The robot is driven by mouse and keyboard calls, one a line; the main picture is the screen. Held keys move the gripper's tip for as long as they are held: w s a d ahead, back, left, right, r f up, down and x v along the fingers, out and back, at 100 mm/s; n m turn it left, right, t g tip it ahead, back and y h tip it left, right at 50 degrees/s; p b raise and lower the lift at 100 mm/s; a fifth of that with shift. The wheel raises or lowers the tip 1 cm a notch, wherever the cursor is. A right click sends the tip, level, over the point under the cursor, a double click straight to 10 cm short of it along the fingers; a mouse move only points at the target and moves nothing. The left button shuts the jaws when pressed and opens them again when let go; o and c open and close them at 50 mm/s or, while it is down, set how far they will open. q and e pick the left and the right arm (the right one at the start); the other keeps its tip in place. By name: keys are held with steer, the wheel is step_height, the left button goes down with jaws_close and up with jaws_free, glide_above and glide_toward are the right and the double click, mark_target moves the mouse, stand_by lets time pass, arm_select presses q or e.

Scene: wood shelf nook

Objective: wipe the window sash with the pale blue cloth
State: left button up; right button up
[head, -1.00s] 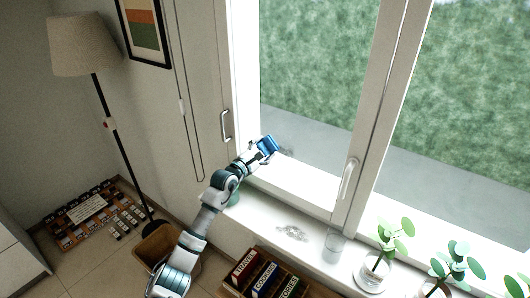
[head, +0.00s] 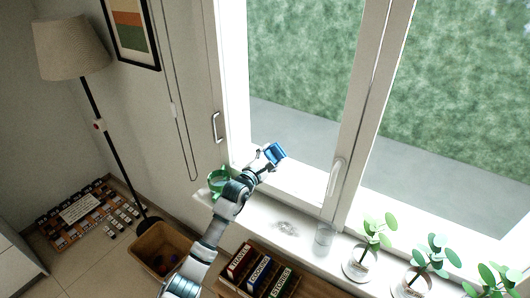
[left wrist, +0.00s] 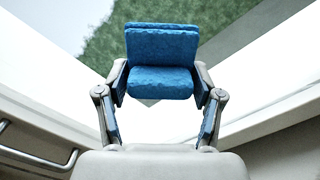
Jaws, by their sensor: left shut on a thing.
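My left gripper (head: 272,156) is shut on a folded blue cloth (head: 276,152) at the lower left part of the window. The left wrist view shows the cloth (left wrist: 162,62) pinched between both fingers, facing the glass. The white window sash (head: 300,187) frames the pane around it; its lower rail runs below and right of the gripper. I cannot tell whether the cloth touches the sash or glass. My right gripper is not in view.
A green mug (head: 218,183) stands on the sill close beside my left arm. A book crate (head: 260,272) and a basket (head: 160,248) are below. A floor lamp (head: 98,125) stands left.

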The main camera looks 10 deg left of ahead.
mark_target(282, 159)
arm_select(q)
steer(key=shift+s+d+r+p, duration=0.1)
steer(key=shift+s+d+p, duration=0.2)
steer(key=shift+d, duration=0.4)
steer(key=shift+s+d+r+p, duration=0.1)
steer(key=shift+s+d+p, duration=0.2)
steer(key=shift+d, duration=0.4)
steer(key=shift+s+d+f, duration=0.1)
steer(key=shift+d+f, duration=0.05)
steer(key=shift+d, duration=0.4)
steer(key=shift+w+a+f+b, duration=0.1)
steer(key=shift+w+a+b, duration=0.15)
steer(key=shift+a, duration=0.4)
steer(key=shift+w+a+r+b, duration=0.1)
steer(key=shift+w+a+b, duration=0.15)
steer(key=shift+a, duration=0.4)
steer(key=shift+w+a+f+b, duration=0.1)
steer(key=shift+w+a+b, duration=0.15)
steer(key=shift+a, duration=0.4)
steer(key=a+b, duration=0.1)
steer(key=a, duration=0.1)
steer(key=w+a+b, duration=0.1)
steer(key=a+b, duration=0.1)
steer(key=w+a+b, duration=0.1)
steer(key=a, duration=0.1)
steer(key=shift+w+a+b, duration=0.15)
steer(key=shift+a+b, duration=0.15)
steer(key=shift+b, duration=0.05)
